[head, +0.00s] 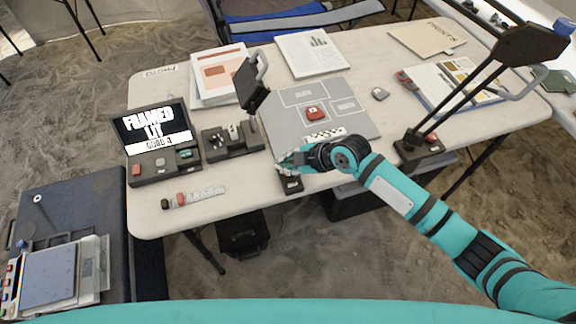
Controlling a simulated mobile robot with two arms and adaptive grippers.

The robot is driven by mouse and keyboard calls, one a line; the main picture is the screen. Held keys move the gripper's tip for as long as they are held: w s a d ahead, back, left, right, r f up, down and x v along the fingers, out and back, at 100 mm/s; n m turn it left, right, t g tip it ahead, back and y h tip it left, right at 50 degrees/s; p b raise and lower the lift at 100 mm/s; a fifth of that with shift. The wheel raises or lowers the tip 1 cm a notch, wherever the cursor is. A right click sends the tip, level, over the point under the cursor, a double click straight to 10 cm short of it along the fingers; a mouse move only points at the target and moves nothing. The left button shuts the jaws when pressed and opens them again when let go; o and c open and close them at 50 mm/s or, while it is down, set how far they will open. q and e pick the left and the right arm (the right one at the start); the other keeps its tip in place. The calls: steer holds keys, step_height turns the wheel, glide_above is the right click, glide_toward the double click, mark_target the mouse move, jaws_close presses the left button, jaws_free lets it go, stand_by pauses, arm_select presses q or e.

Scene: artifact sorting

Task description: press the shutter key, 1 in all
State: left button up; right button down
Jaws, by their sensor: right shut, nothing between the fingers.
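My right gripper (284,164) comes in from the right and is shut and empty, low at the table's front edge. A small dark box (292,187) with a pale label sits right under and in front of it; it looks like the shutter key, but the label is too small to read. The gripper hides its back part, and I cannot tell whether they touch. A console (150,172) at the left has a screen (153,129) reading "FRAMED LIT" and a smaller line below. Its front carries red and teal buttons. My left gripper is not in view.
A grey mat (355,98) holds a red object (312,114) and a scale strip (325,135). A dark stand with an upright head (250,86) is left of the gripper. A lamp base (412,147) stands right. Papers (312,54) lie behind.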

steer(key=shift+r, duration=0.25)
step_height(320, 180, up, 5)
steer(key=p, duration=0.4)
steer(key=shift+f, duration=0.1)
stand_by(0.8)
